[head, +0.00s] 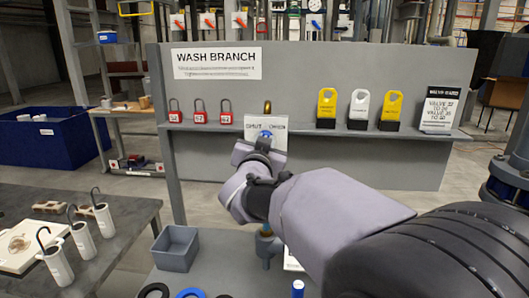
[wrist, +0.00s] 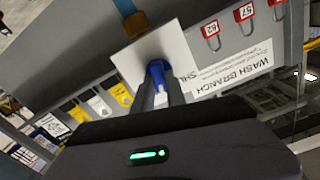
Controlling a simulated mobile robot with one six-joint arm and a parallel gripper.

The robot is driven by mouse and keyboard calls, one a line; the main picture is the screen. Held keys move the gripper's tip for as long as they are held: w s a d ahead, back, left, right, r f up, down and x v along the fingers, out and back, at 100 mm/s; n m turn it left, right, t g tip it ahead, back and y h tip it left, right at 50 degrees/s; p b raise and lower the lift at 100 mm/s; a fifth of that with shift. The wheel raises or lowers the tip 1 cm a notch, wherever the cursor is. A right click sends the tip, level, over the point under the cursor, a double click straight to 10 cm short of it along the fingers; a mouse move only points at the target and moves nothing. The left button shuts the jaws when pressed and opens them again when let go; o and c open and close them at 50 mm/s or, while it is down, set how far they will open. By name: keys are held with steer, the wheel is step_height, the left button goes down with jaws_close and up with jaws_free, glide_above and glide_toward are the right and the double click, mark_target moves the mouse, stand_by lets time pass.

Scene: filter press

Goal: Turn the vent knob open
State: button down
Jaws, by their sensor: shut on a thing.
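The vent knob is blue; it shows as a small blue patch (head: 266,134) in the head view, in front of a white plate (head: 279,122) with dark lettering, partly readable as SHUT. My gripper (head: 264,143) reaches up to it from below and covers most of it. In the wrist view, the blue knob (wrist: 157,71) sits between the two fingertips of my gripper (wrist: 159,84), which is shut on it. The plate (wrist: 178,52) stands tilted in that view, just behind the knob. The knob's exact angle is hard to tell.
A grey panel (head: 330,70) with a WASH BRANCH sign (head: 217,63) stands behind. Its shelf holds red padlocks (head: 199,112), yellow and white tags (head: 327,106) and a dark card (head: 440,107). A grey bin (head: 175,249) and an upright pipe (head: 267,245) stand low in front.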

steer(key=m+b, duration=0.2)
steer(key=m, duration=0.1)
steer(key=m+b, duration=0.1)
steer(key=m, duration=0.1)
steer(key=shift+d+f+m+b, duration=0.15)
steer(key=shift+m+b, duration=0.2)
steer(key=shift+m, duration=0.05)
stand_by(0.4)
steer(key=c, duration=1.4)
jaws_free()
steer(key=shift+o, duration=0.2)
steer(key=shift+s, duration=0.1)
steer(key=s+p, duration=0.2)
steer(key=s, duration=1.5)
steer(key=shift+s+a, duration=0.15)
steer(key=shift+a, duration=0.15)
